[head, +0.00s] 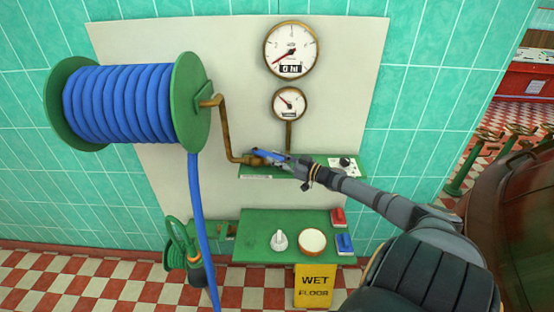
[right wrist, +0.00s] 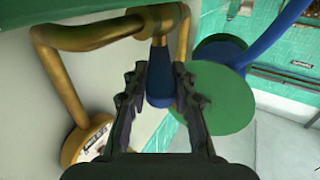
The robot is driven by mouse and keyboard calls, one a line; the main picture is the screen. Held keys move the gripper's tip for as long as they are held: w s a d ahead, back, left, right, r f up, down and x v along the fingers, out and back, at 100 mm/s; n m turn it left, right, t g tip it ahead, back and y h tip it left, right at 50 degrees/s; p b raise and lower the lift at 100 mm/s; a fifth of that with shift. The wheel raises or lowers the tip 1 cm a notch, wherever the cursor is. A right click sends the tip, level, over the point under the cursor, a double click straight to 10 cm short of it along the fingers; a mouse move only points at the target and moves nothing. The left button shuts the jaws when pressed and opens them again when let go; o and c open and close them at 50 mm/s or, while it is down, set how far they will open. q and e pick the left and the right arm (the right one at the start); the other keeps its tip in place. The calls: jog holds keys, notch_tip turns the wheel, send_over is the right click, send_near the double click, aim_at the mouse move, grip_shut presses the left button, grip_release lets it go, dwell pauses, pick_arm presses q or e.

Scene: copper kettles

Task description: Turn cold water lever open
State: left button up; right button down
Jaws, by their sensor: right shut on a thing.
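The cold water lever (head: 265,154) is a blue handle on the brass pipe, just above the small green shelf in the head view. In the right wrist view the blue lever (right wrist: 160,88) points down from the brass valve between my fingers. My right gripper (head: 277,158) reaches in from the right and is shut on the lever; its fingers (right wrist: 160,85) stand on either side of the handle. The fingers hide part of the lever in the head view. My left gripper is not in view.
A green hose reel (head: 190,102) with blue hose hangs left of the valve. Two gauges (head: 291,50) are above it. A lower green shelf (head: 260,222) carries a white knob, a round dial and red and blue switches. A yellow wet floor sign (head: 314,286) is below.

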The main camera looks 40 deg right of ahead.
jog(key=shift+f, duration=0.2)
jog(key=c, duration=1.4)
grip_release()
jog(key=o, duration=0.3)
jog(key=shift+w+f, duration=0.1)
jog(key=shift+w, duration=0.15)
jog(key=shift+s, duration=0.15)
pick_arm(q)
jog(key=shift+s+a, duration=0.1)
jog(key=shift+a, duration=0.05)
pick_arm(e)
jog(key=v, duration=0.7)
jog(key=shift+s, duration=0.1)
jog(key=shift+d, duration=0.1)
